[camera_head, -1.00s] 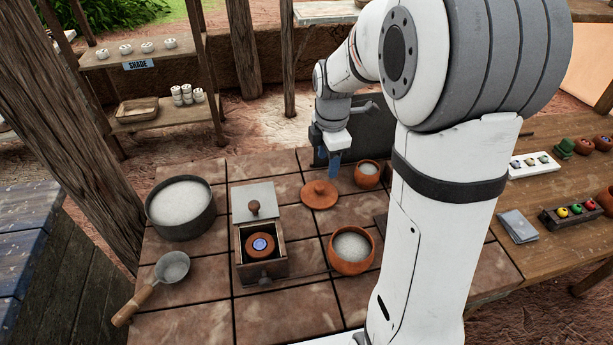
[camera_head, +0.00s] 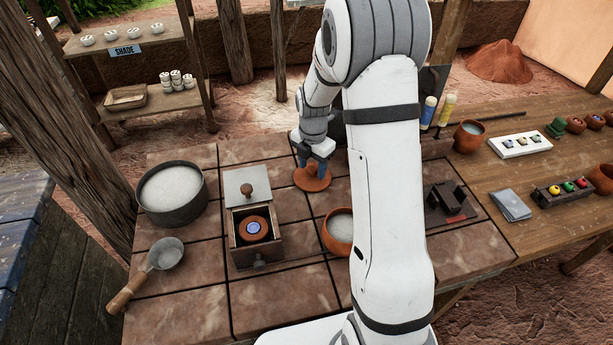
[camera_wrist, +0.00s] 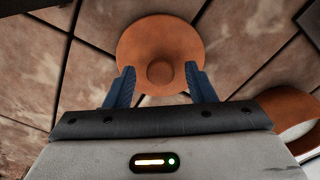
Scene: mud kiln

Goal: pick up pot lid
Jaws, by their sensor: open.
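The pot lid (camera_head: 313,181) is a round terracotta disc with a small knob, lying flat on the tiled top. In the wrist view the lid (camera_wrist: 160,35) is at the top centre, with its knob (camera_wrist: 160,73) between my two blue fingers. My gripper (camera_head: 313,166) is over the lid, pointing down; in the wrist view my gripper (camera_wrist: 157,80) is open, one finger on each side of the knob with gaps. I cannot tell whether the fingertips touch the lid. In the head view the fingers partly hide the knob.
A terracotta pot of white powder (camera_head: 328,236) stands nearer, partly behind my arm. Left are a wooden box (camera_head: 240,250) with its lid slid back, a dark pan (camera_head: 146,212) and a ladle (camera_head: 130,288). A dark fixture (camera_head: 440,222) lies right of my arm. Free tiles lie in front.

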